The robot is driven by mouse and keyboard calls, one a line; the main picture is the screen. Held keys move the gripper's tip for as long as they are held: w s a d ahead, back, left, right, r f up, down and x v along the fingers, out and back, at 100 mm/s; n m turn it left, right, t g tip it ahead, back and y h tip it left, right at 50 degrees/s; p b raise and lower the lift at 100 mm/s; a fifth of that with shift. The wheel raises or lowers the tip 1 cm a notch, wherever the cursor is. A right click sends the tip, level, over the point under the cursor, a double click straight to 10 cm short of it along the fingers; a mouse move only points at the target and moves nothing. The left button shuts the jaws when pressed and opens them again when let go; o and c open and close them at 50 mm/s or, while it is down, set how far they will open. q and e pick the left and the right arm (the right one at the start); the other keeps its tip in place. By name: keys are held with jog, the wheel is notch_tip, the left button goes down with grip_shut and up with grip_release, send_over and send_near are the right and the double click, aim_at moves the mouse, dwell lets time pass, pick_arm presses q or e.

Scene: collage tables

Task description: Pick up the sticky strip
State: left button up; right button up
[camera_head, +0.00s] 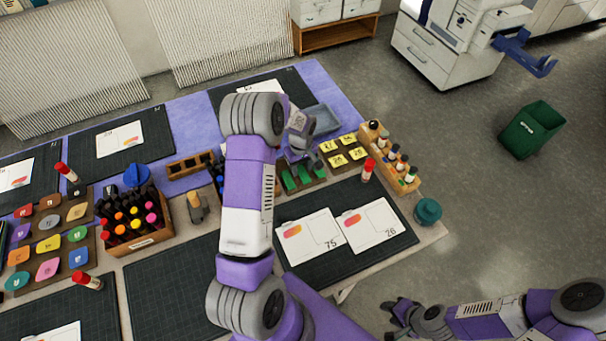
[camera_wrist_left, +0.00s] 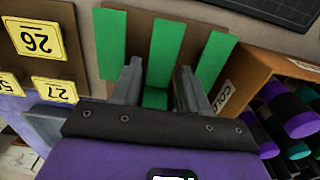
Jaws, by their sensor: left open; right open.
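Three green sticky strips lie side by side on a brown board (camera_wrist_left: 190,28): the left strip (camera_wrist_left: 110,45), the middle strip (camera_wrist_left: 165,40) and the right strip (camera_wrist_left: 214,60) in the left wrist view. The strips also show in the head view (camera_head: 289,181), partly hidden by my left arm. My left gripper (camera_wrist_left: 159,67) is open, its fingers on either side of the middle strip; I cannot tell whether they touch the board. My right gripper (camera_head: 394,312) is open and empty, low in the head view, away from the table.
Yellow number cards (camera_wrist_left: 36,40) lie beside the strips. A brown box of dark bottles (camera_wrist_left: 240,75) stands on the other side. In the head view, a rack of small bottles (camera_head: 393,160), a red-capped glue stick (camera_head: 368,170) and two white cards (camera_head: 310,237) are nearby.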

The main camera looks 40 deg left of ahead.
pick_arm(q)
jog(key=shift+f, duration=0.1)
jog(key=c, duration=0.5)
jog(key=shift+o, duration=0.2)
